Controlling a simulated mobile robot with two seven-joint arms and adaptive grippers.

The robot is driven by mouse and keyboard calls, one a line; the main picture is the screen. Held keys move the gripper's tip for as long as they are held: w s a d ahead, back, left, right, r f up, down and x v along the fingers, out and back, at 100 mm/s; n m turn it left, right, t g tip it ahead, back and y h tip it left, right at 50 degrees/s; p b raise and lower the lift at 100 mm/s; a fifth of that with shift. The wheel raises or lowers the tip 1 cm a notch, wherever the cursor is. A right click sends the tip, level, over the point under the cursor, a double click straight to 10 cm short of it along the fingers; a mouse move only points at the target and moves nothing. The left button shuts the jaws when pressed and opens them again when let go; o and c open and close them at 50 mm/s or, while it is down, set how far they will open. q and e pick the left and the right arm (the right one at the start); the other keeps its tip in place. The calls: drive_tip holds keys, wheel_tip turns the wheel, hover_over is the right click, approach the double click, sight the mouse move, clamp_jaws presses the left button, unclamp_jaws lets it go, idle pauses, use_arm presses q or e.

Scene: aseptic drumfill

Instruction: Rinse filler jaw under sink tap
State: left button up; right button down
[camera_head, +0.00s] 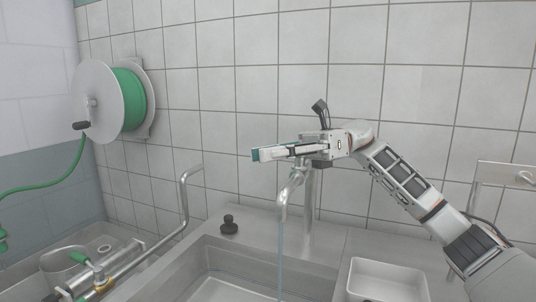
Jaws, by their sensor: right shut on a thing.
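My right gripper (294,151) reaches in from the right, level with the top of the sink tap. It is shut on a slim pale piece with a teal end (257,155), which points left and looks like the filler jaw. The fingers hide part of this piece. The metal tap (283,201) stands at the back of the sink, its spout curving down below the gripper. A thin stream of water (280,258) falls from the spout into the basin. The held piece is above the spout, not in the stream. My left gripper is not in view.
The steel sink (205,262) has a black knob (229,225) on its rim. A white tray (388,281) is at right. A bent metal pipe (184,196) and fittings are at left, below a green hose reel (131,98). The tiled wall (225,80) closes the back.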

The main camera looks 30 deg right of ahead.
drive_tip(key=c, duration=2)
unclamp_jaws()
drive_tip(key=shift+o, duration=0.2)
drive_tip(key=shift+r, duration=0.1)
wheel_tip(320, 180, up, 10)
drive_tip(key=shift+f, duration=0.1)
